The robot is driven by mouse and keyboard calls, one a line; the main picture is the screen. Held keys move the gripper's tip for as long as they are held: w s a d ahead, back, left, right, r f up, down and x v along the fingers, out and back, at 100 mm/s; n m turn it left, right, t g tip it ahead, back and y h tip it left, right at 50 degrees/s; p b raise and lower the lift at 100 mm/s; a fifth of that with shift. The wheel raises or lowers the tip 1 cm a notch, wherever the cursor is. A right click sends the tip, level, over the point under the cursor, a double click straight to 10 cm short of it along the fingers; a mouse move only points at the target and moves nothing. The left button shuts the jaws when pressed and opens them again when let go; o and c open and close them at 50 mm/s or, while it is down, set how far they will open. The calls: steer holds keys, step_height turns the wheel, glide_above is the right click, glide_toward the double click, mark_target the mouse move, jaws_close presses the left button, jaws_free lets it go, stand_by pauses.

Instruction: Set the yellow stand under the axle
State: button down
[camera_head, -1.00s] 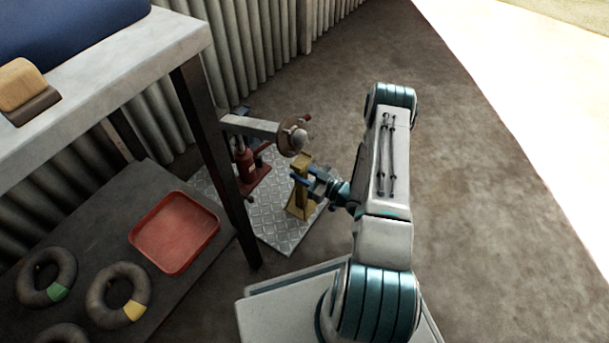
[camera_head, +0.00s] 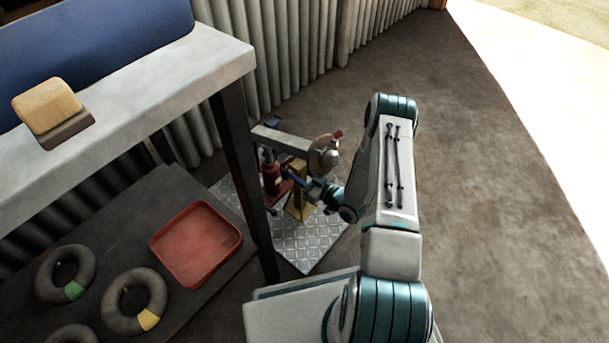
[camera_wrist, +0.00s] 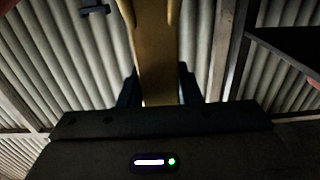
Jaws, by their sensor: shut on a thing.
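The yellow stand (camera_head: 297,207) is upright over the metal tread plate (camera_head: 310,245), its top close below the grey axle (camera_head: 285,142). The axle runs out to a round hub (camera_head: 324,156) at its right end. My gripper (camera_head: 306,190) is shut on the stand's post from the right; its fingers hide part of it. In the wrist view the yellow post (camera_wrist: 156,45) stands between my two dark fingers (camera_wrist: 158,88). I cannot tell whether the stand's top touches the axle or its foot touches the plate.
A red jack (camera_head: 271,178) stands left of the stand, under the axle. A bench (camera_head: 150,105) with a dark leg (camera_head: 240,165) is close on the left. A red tray (camera_head: 196,243) and several rings lie on its low shelf. Open floor lies right.

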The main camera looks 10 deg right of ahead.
steer(key=shift+d+f+b, duration=0.25)
steer(key=shift+f+b, duration=0.2)
steer(key=shift+f, duration=0.5)
steer(key=shift+a+f+b, duration=0.1)
steer(key=shift+f+b, duration=0.35)
steer(key=shift+f, duration=0.35)
steer(key=c, duration=1)
jaws_free()
steer(key=shift+s+f, duration=0.1)
steer(key=shift+c, duration=0.2)
steer(key=p+v, duration=0.4)
steer(key=v, duration=0.8)
steer(key=shift+p, duration=0.35)
